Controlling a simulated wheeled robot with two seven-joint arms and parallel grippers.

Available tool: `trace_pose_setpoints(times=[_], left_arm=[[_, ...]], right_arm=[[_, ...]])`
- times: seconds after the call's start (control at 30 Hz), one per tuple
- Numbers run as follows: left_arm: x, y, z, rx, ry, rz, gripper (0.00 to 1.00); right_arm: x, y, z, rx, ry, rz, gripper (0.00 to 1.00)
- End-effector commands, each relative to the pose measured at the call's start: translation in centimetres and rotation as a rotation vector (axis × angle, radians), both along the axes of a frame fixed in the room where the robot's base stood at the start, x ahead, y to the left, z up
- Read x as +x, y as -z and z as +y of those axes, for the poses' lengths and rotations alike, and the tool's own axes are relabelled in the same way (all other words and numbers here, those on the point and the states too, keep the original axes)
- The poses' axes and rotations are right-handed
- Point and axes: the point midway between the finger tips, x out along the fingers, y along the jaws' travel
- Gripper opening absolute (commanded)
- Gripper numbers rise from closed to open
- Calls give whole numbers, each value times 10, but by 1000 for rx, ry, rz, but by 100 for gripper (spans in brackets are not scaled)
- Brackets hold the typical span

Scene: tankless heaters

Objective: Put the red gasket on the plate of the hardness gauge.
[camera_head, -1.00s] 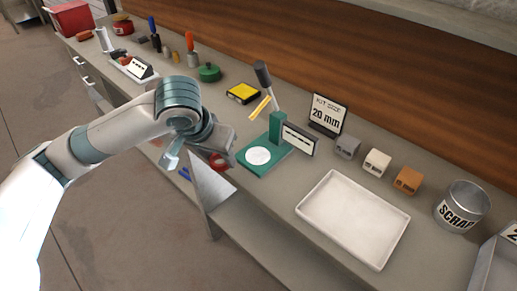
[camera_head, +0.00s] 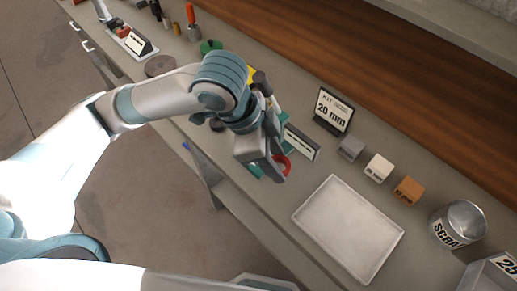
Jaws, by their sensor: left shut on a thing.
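My left gripper (camera_head: 273,170) is over the hardness gauge, shut on the red gasket (camera_head: 284,166). Only part of the gasket's red ring shows at the fingers. The hardness gauge (camera_head: 254,170) is teal and mostly hidden behind my gripper and wrist; its dark-framed display (camera_head: 301,142) and bits of its base show. Its round white plate is hidden, so I cannot tell whether the gasket touches it. My right gripper is not in view.
An empty white tray (camera_head: 348,228) lies right of the gauge. A scrap can (camera_head: 459,224) stands at the right.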

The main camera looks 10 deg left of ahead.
Motion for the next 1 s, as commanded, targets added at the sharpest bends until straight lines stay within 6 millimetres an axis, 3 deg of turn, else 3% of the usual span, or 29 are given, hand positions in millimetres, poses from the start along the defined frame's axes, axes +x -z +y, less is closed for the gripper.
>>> trace_pose_setpoints(times=[0.27,0.8,1.0], left_arm=[[9,6,6,2,-8,2,21],[83,58,59,3,-8,3,21],[96,69,67,0,-4,1,21]], right_arm=[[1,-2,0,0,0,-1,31],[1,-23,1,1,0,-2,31],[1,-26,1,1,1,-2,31]])
